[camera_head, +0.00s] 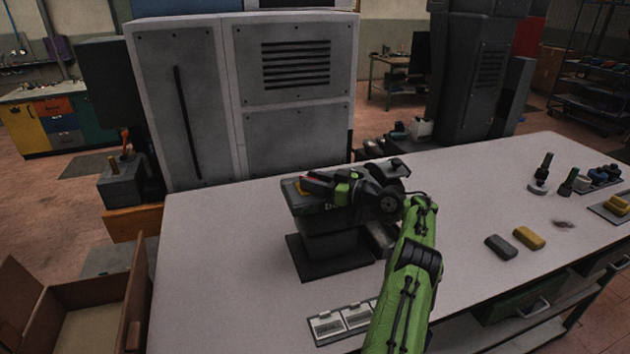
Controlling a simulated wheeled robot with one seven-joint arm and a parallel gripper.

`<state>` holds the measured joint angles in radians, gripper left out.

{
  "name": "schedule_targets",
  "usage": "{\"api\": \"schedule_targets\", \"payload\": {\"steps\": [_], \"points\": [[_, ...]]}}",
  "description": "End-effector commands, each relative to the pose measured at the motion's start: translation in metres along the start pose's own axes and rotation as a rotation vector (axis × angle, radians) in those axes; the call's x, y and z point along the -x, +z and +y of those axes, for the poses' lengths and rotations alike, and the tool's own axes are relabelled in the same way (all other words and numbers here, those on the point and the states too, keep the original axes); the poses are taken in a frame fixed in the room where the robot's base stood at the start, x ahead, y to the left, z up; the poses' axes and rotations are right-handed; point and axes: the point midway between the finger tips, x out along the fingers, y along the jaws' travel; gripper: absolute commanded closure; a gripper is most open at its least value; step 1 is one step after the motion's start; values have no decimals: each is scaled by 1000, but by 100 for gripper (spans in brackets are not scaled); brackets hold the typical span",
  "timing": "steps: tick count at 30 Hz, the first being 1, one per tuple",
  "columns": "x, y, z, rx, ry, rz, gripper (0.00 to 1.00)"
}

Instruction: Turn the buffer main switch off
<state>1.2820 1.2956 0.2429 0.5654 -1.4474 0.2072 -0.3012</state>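The buffer (330,238) is a dark machine on a pedestal with a flat base plate, standing on the grey workbench near its left end. A round wheel (389,204) shows at its right side. A small yellow patch with red beside it (292,188) shows on the top left of the buffer; this may be the main switch, but it is too small and partly covered to tell its position. My gripper (310,184) lies over the top of the buffer, pointing left, with its tips close to that patch. I cannot tell whether they touch it or how far apart the fingers are.
The workbench (220,290) is clear left of the buffer. Grey (500,247) and yellow (529,238) blocks lie to the right, with dark tools beyond. A large grey cabinet (245,90) stands behind.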

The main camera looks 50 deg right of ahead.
Motion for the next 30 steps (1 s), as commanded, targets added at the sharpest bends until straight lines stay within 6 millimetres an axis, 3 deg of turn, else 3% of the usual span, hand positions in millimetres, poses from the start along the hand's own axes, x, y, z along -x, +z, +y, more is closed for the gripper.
{"api": "schedule_targets", "payload": {"steps": [11,14,24,30], "points": [[9,1,1,-2,5,1,61],[30,1,1,-1,6,3,61],[126,-1,1,-1,5,6,61],[154,-2,0,0,1,3,61]]}}
